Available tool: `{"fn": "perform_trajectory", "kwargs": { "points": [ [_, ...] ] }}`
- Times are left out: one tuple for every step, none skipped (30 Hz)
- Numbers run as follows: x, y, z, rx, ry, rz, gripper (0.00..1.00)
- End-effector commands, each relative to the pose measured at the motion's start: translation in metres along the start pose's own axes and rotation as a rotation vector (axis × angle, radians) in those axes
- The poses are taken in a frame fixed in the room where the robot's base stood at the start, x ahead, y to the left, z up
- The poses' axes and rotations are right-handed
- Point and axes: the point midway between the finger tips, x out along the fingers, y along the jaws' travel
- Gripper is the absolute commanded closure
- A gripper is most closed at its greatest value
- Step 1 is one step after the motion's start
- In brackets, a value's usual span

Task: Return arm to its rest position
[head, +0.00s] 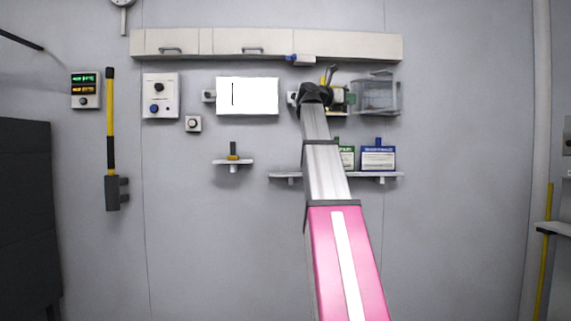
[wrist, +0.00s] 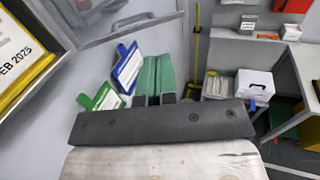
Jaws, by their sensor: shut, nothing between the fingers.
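My arm reaches up and away from me in the head view, its pink and silver links ending at a dark wrist joint near the wall. In the wrist view my gripper (wrist: 154,76) shows as two green fingers side by side beyond a dark bar. It is shut with nothing between the fingers. A blue-framed card (head: 378,158) and a green-framed card (head: 346,156) stand on the wall shelf (head: 390,175), the green one partly hidden by my arm. In the wrist view the blue card (wrist: 127,68) and green card (wrist: 102,99) lie left of the fingers, seemingly apart from them.
A clear box (head: 376,96) is on the wall right of my wrist joint, and a white panel (head: 248,96) is left of it. A long cabinet (head: 230,45) runs above. A small shelf (head: 233,162) is left of my arm. The lower wall is bare.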

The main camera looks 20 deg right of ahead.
Motion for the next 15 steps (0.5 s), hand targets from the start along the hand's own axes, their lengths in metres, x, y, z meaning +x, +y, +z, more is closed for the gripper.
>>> {"fn": "perform_trajectory", "kwargs": {
  "points": [
    [0.000, 0.000, 0.000, -0.001, -0.001, 0.000, 1.00],
    [0.000, 0.001, -0.001, -0.003, -0.002, 0.001, 1.00],
    [0.000, 0.002, -0.002, -0.009, -0.009, 0.003, 1.00],
    [0.000, 0.004, -0.005, -0.017, -0.018, 0.007, 1.00],
    [-0.001, 0.007, -0.007, -0.030, -0.031, 0.012, 1.00],
    [-0.002, 0.012, -0.012, -0.051, -0.055, 0.021, 1.00],
    [-0.003, 0.017, -0.017, -0.072, -0.077, 0.030, 1.00],
    [-0.004, 0.023, -0.022, -0.096, -0.105, 0.041, 1.00],
    [-0.006, 0.031, -0.030, -0.136, -0.146, 0.057, 1.00],
    [-0.008, 0.039, -0.037, -0.169, -0.180, 0.071, 1.00],
    [-0.010, 0.047, -0.045, -0.203, -0.216, 0.086, 1.00],
    [-0.014, 0.058, -0.055, -0.253, -0.267, 0.108, 1.00],
    [-0.018, 0.066, -0.062, -0.290, -0.304, 0.124, 1.00],
    [-0.021, 0.074, -0.070, -0.328, -0.342, 0.141, 1.00],
    [-0.027, 0.085, -0.081, -0.379, -0.391, 0.164, 1.00]
  ]
}}
